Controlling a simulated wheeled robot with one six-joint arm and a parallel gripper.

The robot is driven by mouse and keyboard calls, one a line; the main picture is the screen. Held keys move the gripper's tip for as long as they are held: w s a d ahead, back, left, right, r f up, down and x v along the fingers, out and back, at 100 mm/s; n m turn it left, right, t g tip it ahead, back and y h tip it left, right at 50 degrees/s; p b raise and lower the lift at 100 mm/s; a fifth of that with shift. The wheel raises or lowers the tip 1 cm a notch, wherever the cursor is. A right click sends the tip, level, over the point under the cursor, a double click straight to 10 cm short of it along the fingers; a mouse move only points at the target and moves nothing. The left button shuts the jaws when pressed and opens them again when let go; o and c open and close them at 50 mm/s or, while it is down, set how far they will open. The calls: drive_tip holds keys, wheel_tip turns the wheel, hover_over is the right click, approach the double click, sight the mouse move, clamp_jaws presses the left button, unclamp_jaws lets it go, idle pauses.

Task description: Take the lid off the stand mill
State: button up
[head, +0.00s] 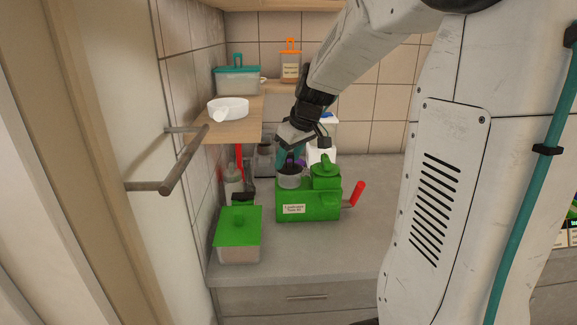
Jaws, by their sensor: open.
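The stand mill appears to be the green machine (308,206) on the counter, with a white label on its front and a red handle (357,193) at its right. A grey cup with a dark top (290,180) sits on its left part. A green raised piece with a knob (326,172) sits on its right part. I cannot tell for sure which of these is the lid. My gripper (292,158) points down, open, just above or behind the grey cup. Its fingertips are small and partly hidden, so contact is unclear.
A green-lidded container (238,238) stands at the front left of the counter. A wooden shelf (237,128) holds a white bowl (229,109) and a teal-lidded box (237,82). A rail (186,160) juts from the left wall. The counter front (300,266) is clear.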

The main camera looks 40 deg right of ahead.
drive_tip(key=c, duration=1.1)
drive_tip(key=shift+o, duration=0.2)
